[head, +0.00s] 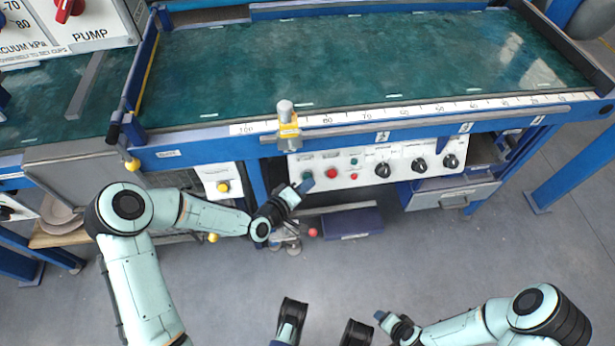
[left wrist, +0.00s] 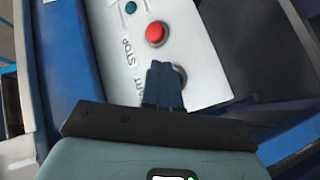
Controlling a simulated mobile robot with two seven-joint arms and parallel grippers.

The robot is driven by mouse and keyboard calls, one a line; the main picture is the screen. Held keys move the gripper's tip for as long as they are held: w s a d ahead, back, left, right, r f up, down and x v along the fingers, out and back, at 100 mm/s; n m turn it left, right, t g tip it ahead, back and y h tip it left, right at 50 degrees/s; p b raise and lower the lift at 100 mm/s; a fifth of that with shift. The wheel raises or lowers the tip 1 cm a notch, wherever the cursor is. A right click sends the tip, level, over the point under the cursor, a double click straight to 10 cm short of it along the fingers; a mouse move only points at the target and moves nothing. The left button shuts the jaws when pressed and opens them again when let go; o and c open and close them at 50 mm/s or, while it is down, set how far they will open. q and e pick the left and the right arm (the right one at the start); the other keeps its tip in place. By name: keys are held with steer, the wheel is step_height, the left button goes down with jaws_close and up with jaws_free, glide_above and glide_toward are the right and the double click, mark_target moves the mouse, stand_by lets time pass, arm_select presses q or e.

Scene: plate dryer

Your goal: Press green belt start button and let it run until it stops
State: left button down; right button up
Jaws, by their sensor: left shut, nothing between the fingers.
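The white control panel (head: 345,182) is on the front of the blue dryer frame, below the green belt (head: 360,60). The green start button (head: 307,174) is at the panel's left end, mostly covered by my left gripper. A red stop button (head: 331,172) sits beside it and shows clearly in the left wrist view (left wrist: 155,33). My left gripper (head: 304,185) is shut and empty, its fingertips (left wrist: 162,72) at the start button's place. Contact or pressing cannot be told. My right gripper (head: 384,319) is low in the head view, far from the panel, its jaws unclear.
Black knobs (head: 382,170) and a small red button (head: 354,176) sit right of the stop button. A yellow-and-grey clamp (head: 287,125) stands on the rail above. A yellow button box (head: 222,184) is at left. Floor in front is largely clear.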

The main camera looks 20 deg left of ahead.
arm_select(q)
steer(key=shift+w+a+f, duration=0.15)
steer(key=shift+w+f, duration=0.05)
steer(key=shift+w, duration=0.1)
